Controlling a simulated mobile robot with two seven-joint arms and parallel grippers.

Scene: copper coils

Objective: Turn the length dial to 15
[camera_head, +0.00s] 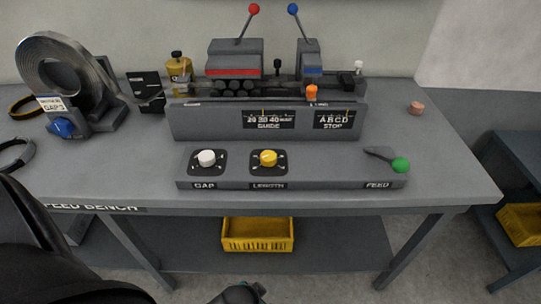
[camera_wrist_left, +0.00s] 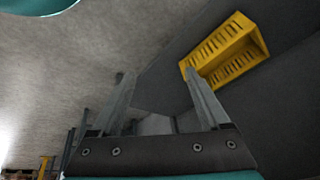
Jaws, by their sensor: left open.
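The length dial (camera_head: 268,158) is a yellow knob on a dark square plate, on the low sloped panel at the front of the bench. The label LENGTH is below it. Its pointer and scale marks are too small to read. My left gripper (camera_wrist_left: 157,76) shows in the left wrist view with its two fingers spread and nothing between them. It is away from the dial, and a yellow crate shows beyond its fingers. My right gripper is not in view.
A white GAP dial (camera_head: 207,158) is left of the length dial. A FEED lever with a green ball (camera_head: 400,165) is at the right. The yellow crate (camera_head: 258,235) sits on the lower shelf. A coil (camera_head: 60,68) stands at the left. The bench front (camera_head: 330,205) is clear.

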